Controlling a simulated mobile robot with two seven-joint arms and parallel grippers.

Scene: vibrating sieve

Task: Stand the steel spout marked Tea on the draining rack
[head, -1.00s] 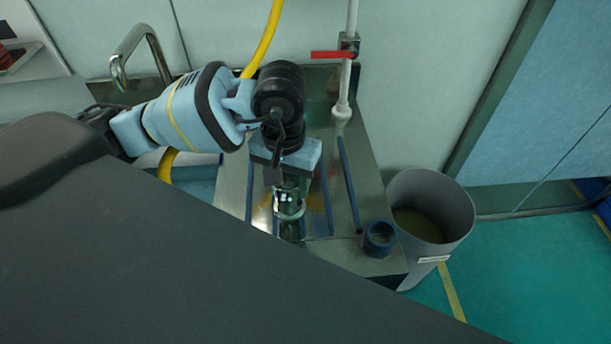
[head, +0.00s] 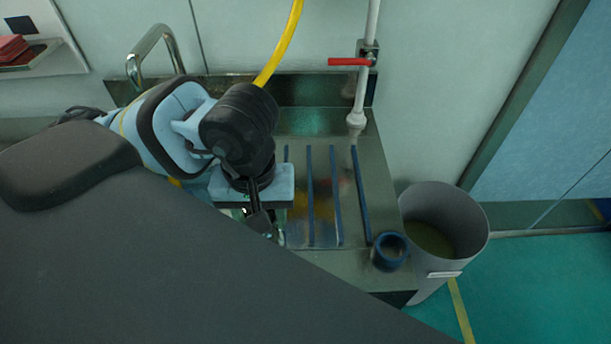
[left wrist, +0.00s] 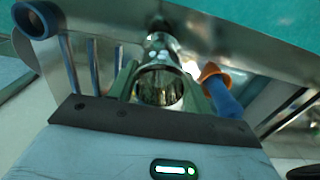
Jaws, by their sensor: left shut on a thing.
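A shiny steel spout (left wrist: 162,86) sits between the two fingers of my left gripper (left wrist: 160,75) in the left wrist view, its round open end towards the camera. No marking on it is readable. In the head view my left gripper (head: 260,218) points down at the left side of the draining rack (head: 338,205), which shows as blue bars on a steel top. The fingertips and most of the spout are hidden there behind the wrist and a dark grey part in front. I cannot tell whether the spout touches anything. My right gripper is not in view.
A blue ring-shaped cup (head: 389,251) stands at the rack's front right corner. A grey bin (head: 445,235) stands right of the counter. A white pipe with a red valve handle (head: 349,62) comes down behind. An orange-and-blue object (left wrist: 222,90) is beside the gripper. The rack's right bars are clear.

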